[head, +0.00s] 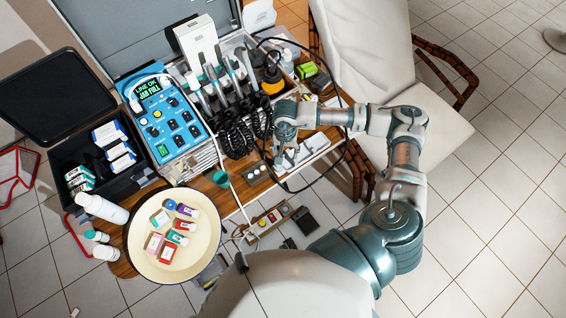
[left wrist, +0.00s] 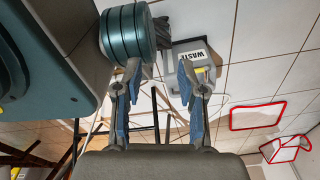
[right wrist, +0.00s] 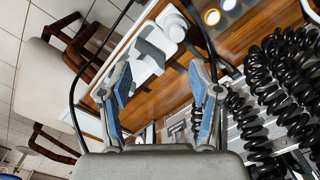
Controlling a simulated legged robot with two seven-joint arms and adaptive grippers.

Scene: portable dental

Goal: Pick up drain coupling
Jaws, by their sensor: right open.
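I cannot tell for sure which thing is the drain coupling. A wooden strip with small fittings (head: 268,219) lies low, below the table edge in the head view; its parts are too small to tell. My right gripper (right wrist: 158,78) is open and empty, above the table's right part; white and grey pieces (right wrist: 155,50) show beyond its fingers. In the head view the right gripper (head: 283,150) hangs near a grey block with round sockets (head: 257,173). My left gripper (left wrist: 161,80) is open and empty in its wrist view, outside the head view.
A blue control unit (head: 165,120), a cream round tray (head: 205,245) with small boxes and an open black case (head: 45,105) stand at left. Coiled black hoses (right wrist: 262,100) hang beside the right gripper. A grey WASTE box (left wrist: 195,62) shows below the left gripper. A padded chair (head: 365,45) stands at right.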

